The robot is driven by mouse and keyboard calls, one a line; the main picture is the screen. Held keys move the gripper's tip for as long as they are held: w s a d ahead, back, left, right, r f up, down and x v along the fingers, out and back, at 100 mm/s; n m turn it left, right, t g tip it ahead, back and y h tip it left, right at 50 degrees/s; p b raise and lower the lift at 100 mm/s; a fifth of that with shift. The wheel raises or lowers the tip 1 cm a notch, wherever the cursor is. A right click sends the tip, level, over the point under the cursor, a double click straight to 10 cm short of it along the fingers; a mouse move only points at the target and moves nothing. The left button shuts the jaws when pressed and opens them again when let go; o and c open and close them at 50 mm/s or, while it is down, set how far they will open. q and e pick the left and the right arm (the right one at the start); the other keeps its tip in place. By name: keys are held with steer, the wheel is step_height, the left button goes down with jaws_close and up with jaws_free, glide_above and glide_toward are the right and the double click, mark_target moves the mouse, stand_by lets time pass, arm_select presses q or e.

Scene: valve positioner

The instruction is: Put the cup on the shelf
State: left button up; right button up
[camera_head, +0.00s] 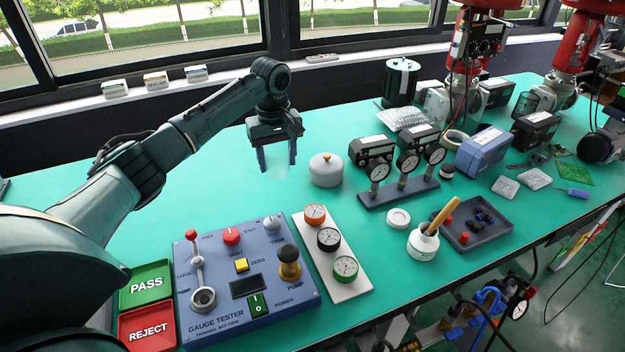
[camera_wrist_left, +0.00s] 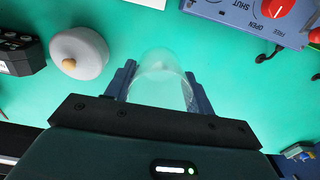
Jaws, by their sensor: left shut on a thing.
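A clear, see-through cup (camera_head: 279,163) is between the fingers of my left gripper (camera_head: 277,158). In the left wrist view the cup (camera_wrist_left: 160,78) sits between the two blue fingers of the left gripper (camera_wrist_left: 160,90), which are shut on it. The gripper points down over the teal table (camera_head: 215,190); I cannot tell whether the cup's bottom touches the tabletop. A long ledge under the window (camera_head: 210,74) runs along the back; I cannot tell whether it is the shelf. My right gripper is not in view.
A grey lidded pot (camera_head: 326,170) stands just right of the left gripper. The blue gauge tester (camera_head: 215,312) is in front, with a gauge plate (camera_head: 345,288) beside it. Small boxes (camera_head: 156,80) stand on the window ledge. The table left of the gripper is clear.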

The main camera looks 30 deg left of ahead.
arm_select(q)
step_height(320, 180, down, 9)
steer(key=shift+f, duration=0.1)
stand_by(0.3)
steer(key=o, duration=1)
steer(key=shift+f, duration=0.1)
